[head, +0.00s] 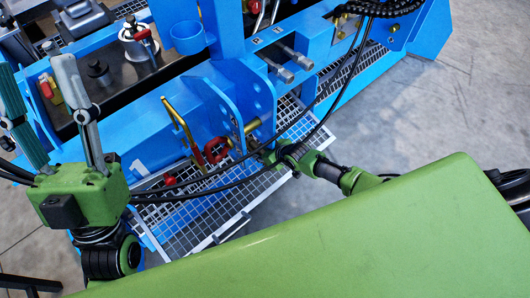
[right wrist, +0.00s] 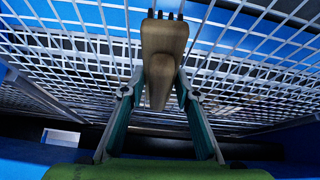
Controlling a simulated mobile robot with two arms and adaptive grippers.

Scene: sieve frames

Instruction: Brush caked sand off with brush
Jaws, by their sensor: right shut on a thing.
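My right gripper (head: 268,152) reaches in from the right over the mesh of the sieve frames, beside the blue machine; its fingertips are small and partly hidden by black hoses. In the right wrist view it (right wrist: 160,82) is shut on the wooden handle of the brush (right wrist: 165,40), whose dark bristles show at the top edge. The white wire mesh (right wrist: 85,50) lies just beyond the brush; I cannot tell if they touch. In the head view mesh panels (head: 185,217) lie beside the machine. No caked sand can be made out. My left gripper (head: 38,75) is open and empty at the left.
The blue machine (head: 150,150) fills the upper middle, with a yellow handle (head: 180,125), a red ring (head: 215,150) and a blue cup (head: 187,38). Black hoses (head: 350,85) hang across near my right gripper. Grey floor (head: 455,110) is clear at the right.

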